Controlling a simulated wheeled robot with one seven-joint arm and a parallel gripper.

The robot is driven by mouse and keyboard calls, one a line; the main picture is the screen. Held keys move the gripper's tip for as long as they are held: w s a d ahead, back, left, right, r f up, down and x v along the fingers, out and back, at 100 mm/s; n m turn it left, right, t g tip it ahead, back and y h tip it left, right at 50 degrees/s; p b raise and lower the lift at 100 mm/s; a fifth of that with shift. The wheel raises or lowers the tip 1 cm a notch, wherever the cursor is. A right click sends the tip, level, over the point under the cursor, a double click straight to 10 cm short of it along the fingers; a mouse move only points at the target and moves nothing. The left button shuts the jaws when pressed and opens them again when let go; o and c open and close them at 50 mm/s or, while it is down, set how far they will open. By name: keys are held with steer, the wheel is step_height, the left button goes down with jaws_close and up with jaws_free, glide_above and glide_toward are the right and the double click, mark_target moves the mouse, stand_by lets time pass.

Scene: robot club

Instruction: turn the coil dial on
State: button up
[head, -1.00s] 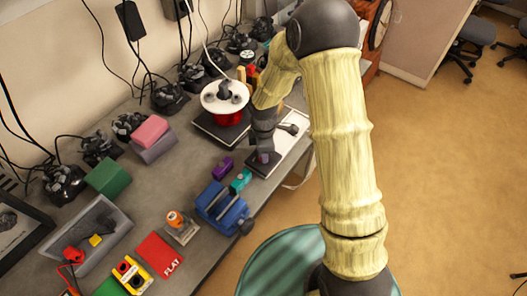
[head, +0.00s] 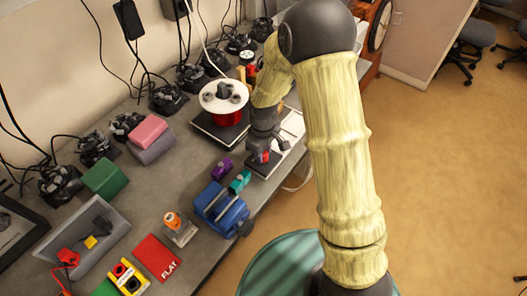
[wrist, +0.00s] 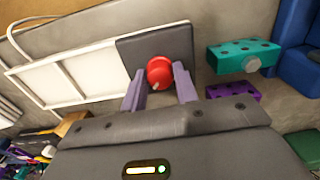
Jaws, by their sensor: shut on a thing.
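The coil dial is a round red knob (wrist: 159,68) on a dark square panel (wrist: 128,46) at one end of a white board (wrist: 62,78). In the wrist view, the two purple fingers of my gripper (wrist: 159,76) are on either side of the knob, shut on it. A small pale mark shows on the knob near the fingers. In the head view, my gripper (head: 262,156) is down at the panel by the table's front edge. A bit of red shows between its fingers, and the rest of the knob is hidden.
A teal block (head: 240,181), a purple block (head: 222,168) and a blue vise (head: 221,208) sit close by on the table. A red base with a white disc (head: 224,96) stands behind my gripper. A red FLAT mat (head: 157,257) lies nearer the front.

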steer(key=shift+w+r, duration=0.1)
stand_by(0.4)
steer(key=o, duration=1)
steer(key=shift+c, duration=0.2)
step_height(320, 180, up, 17)
steer(key=b, duration=0.1)
steer(key=shift+r+b, duration=0.15)
steer(key=shift+b, duration=0.2)
steer(key=s+d+f+m+t, duration=0.1)
steer(key=s+d+f+m, duration=0.1)
steer(key=s+d+m, duration=0.3)
steer(key=s+d+f+m+t, duration=0.1)
steer(key=s+d+f+m, duration=0.2)
steer(key=s+d+m, duration=0.2)
steer(key=s+d, duration=0.2)
steer(key=d, duration=0.1)
steer(key=shift+s+d+m+t, duration=0.3)
steer(key=shift+s+d, duration=0.05)
